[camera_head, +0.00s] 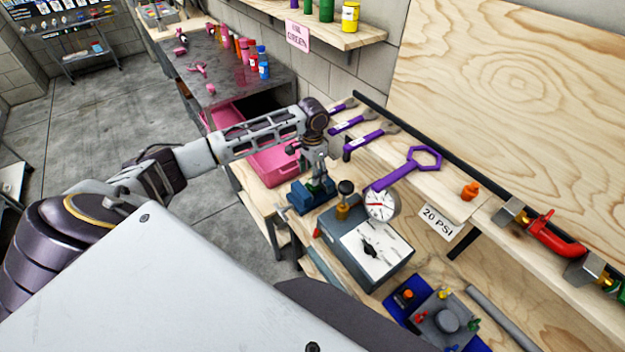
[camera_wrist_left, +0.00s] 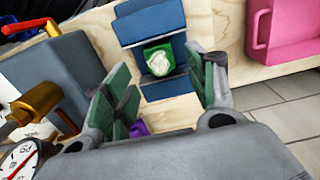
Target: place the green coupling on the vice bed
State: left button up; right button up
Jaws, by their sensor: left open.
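The blue vice (camera_head: 300,197) stands on the wooden bench; it also shows in the left wrist view (camera_wrist_left: 152,22). The green coupling (camera_wrist_left: 160,60), with a pale top, sits on the vice bed between the blue jaws. In the head view it is mostly hidden by my left gripper (camera_head: 317,180). My left gripper (camera_wrist_left: 165,92) is open, its two green-padded fingers spread to either side, and the coupling shows in the gap between them, apart from both pads. My right gripper is not in view.
A grey box with a pressure gauge (camera_head: 381,204) and a brass fitting (camera_head: 342,211) stands close beside the vice. A pink bin (camera_head: 277,165) is behind. Purple wrenches (camera_head: 408,170) lie along the shelf. A knobbed panel (camera_head: 446,320) is at lower right.

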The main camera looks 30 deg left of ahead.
pick_arm(q)
jog(key=shift+r, duration=2.25)
jog(key=shift+s, duration=0.15)
